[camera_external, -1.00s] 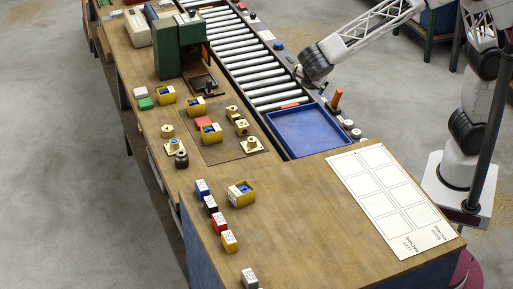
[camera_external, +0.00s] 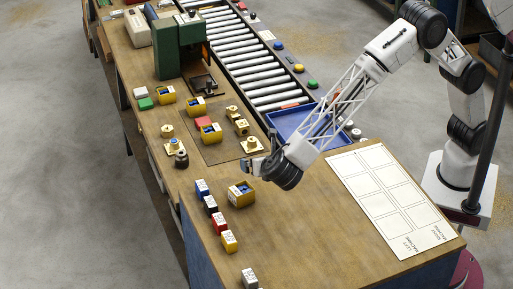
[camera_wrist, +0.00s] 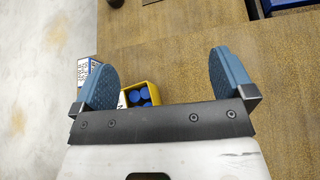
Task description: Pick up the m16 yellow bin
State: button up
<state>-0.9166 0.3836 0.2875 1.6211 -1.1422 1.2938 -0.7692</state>
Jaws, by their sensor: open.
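A yellow bin (camera_external: 248,199) with blue pieces inside stands on the near part of the wooden bench. It also shows in the wrist view (camera_wrist: 155,91), partly hidden behind my gripper's dark crossbar and closer to the left finger. My gripper (camera_external: 256,166) is just above and behind this bin in the external view. In the wrist view its two blue fingers (camera_wrist: 160,78) are wide apart with nothing held. More yellow bins stand farther back: one (camera_external: 166,99), another (camera_external: 193,111) and a third (camera_external: 207,138). I cannot read which one is m16.
Labelled blocks, blue (camera_external: 202,188), black (camera_external: 210,205), red (camera_external: 219,223) and yellow (camera_external: 229,241), line the left edge. Brass parts (camera_external: 250,146) stand behind my gripper. A blue tray (camera_external: 280,118) and a white marked sheet (camera_external: 385,195) lie right. Bench right of the bin is clear.

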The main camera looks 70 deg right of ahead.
aim_at(237, 186)
jog(key=a+f+n, duration=0.1)
jog(key=a, duration=0.2)
jog(key=s+a+f+n+t, duration=0.1)
jog(key=a+f, duration=0.1)
jog(key=a, duration=0.1)
jog(key=s+a+f+t, duration=0.1)
jog(key=a, duration=0.2)
jog(key=shift+s+a+f+n, duration=0.25)
jog(key=shift+a+f+n, duration=0.1)
jog(key=shift+n, duration=0.05)
jog(key=shift+w, duration=0.1)
jog(key=shift+w+d+f+y, duration=0.15)
jog(key=shift+w+d+f, duration=0.15)
jog(key=shift+w, duration=0.2)
jog(key=shift+w+d+f+y, duration=0.15)
jog(key=shift+w+d+f, duration=0.05)
jog(key=shift+w+d, duration=0.25)
jog(key=shift+x, duration=2.55)
jog(key=shift+w+a, duration=0.1)
jog(key=shift+c, duration=0.2)
jog(key=c, duration=0.9)
